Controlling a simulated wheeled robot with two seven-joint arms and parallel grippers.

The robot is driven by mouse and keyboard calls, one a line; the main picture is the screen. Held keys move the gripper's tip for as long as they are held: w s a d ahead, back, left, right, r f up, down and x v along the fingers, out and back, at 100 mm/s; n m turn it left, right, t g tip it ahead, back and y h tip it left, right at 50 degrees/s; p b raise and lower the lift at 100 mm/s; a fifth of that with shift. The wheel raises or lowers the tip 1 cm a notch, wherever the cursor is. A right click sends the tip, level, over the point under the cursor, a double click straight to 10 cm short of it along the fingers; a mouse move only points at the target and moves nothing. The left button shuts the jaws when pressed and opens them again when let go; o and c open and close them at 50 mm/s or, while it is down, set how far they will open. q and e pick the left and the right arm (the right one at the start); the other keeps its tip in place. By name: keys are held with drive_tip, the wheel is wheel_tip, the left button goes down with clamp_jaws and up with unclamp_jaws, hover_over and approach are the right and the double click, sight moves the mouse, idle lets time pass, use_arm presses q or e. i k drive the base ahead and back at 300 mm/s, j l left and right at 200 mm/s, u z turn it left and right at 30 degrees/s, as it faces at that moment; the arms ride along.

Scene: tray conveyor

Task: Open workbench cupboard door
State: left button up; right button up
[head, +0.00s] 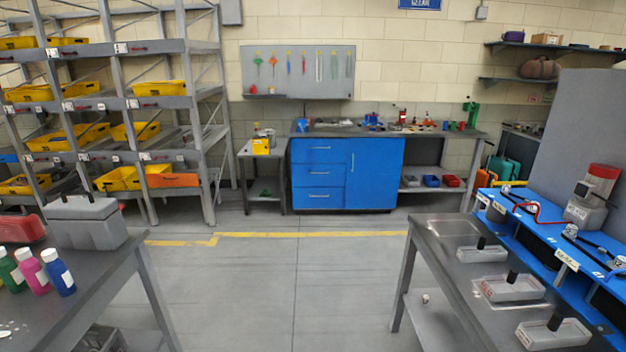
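The workbench (470,133) stands against the far wall with a dark top. Under it is a blue cabinet with three drawers (318,173) on the left and a cupboard door (377,176) on the right. The door looks shut, flush with the cabinet front. Its small upright handle (352,161) is near the door's left edge, at upper height. The door is across the room from me. Neither of my grippers shows in the head view.
The floor (290,270) between me and the workbench is clear, with a yellow line (320,234) across it. A table with bottles (105,250) stands near left, a grey table with trays (455,235) near right. Shelving with yellow bins (150,190) stands back left.

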sight(374, 166)
drive_tip(key=i, duration=1.65)
drive_tip(key=i+z, duration=0.1)
drive_tip(key=i, duration=1.55)
drive_tip(key=j, duration=0.1)
